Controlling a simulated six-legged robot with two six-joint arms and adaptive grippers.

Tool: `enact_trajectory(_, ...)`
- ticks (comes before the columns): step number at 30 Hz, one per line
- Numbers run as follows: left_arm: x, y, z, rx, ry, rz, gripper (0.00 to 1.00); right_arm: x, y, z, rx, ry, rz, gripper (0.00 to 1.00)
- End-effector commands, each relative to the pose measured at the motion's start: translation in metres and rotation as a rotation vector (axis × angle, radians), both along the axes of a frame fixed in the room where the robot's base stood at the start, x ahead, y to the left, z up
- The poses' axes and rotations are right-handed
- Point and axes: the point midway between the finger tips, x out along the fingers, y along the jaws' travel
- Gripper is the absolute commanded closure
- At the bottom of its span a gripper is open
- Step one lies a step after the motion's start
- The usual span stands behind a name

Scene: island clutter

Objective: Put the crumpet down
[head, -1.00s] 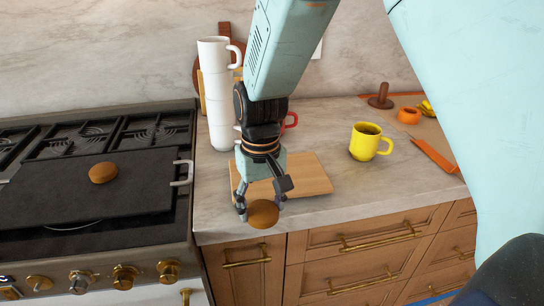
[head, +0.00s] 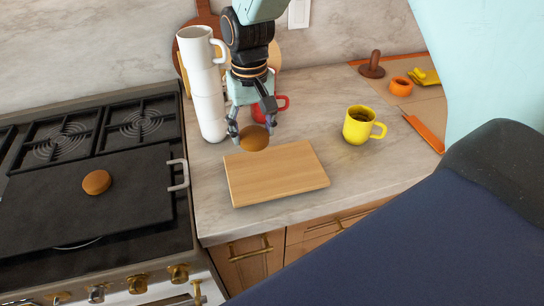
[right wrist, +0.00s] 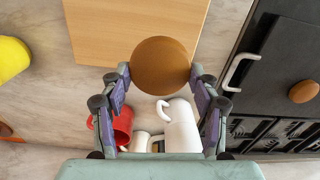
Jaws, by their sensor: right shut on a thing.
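My right gripper (head: 252,132) is shut on a round brown crumpet (head: 254,138). It holds the crumpet above the counter, over the back edge of the wooden board (head: 276,174) in the head view. In the right wrist view the crumpet (right wrist: 160,65) sits between the fingertips and overlaps the edge of the board (right wrist: 95,30). The board's top is bare. A second crumpet (head: 96,182) lies on the black griddle (head: 90,212) on the stove; it also shows in the right wrist view (right wrist: 303,91). My left gripper is not in view.
A tall stack of white mugs (head: 209,100) stands left of my right gripper, and a red mug (head: 262,110) is close behind it. A yellow mug (head: 360,126) stands to the right.

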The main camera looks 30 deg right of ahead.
Motion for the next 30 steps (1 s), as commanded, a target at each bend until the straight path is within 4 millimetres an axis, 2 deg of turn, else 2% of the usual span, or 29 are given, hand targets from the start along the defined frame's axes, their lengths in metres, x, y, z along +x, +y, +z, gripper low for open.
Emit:
enact_trajectory(10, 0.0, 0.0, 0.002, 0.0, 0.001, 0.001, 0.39, -0.006, 0.001, -0.053, -0.002, 0.003, 0.0, 0.7)
enact_trajectory(17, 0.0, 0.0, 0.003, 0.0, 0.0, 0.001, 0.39, -0.005, 0.002, -0.07, -0.002, 0.002, 0.0, 0.7)
enact_trajectory(24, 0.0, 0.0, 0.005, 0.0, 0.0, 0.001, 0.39, -0.003, 0.003, -0.099, -0.002, 0.001, 0.001, 0.7)
enact_trajectory(30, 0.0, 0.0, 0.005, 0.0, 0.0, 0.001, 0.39, -0.001, 0.002, -0.099, -0.001, -0.001, 0.0, 0.7)
